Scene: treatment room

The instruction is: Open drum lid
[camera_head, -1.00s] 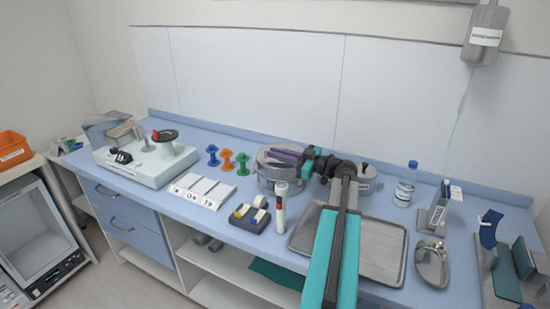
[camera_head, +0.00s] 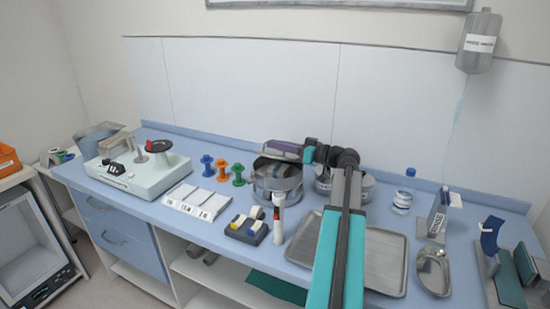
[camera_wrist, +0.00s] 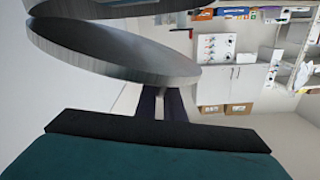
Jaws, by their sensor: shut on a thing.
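The round metal drum (camera_head: 277,188) stands on the blue counter in the head view. Its lid (camera_head: 265,157) is tilted up, and the dark inside of the drum shows below it. My gripper (camera_head: 283,148) is at the lid's upper edge, with its dark purple fingers shut on the lid. In the wrist view the lid shows as a grey metal disc (camera_wrist: 115,50), its rim meeting the fingers (camera_wrist: 160,103). The exact grip contact is partly hidden by the lid.
A second metal container (camera_head: 327,183) stands close right of the drum, partly behind my arm. A white-and-red bottle (camera_head: 278,220) stands in front. Coloured spools (camera_head: 221,172) are to the left and a metal tray (camera_head: 385,262) to the right.

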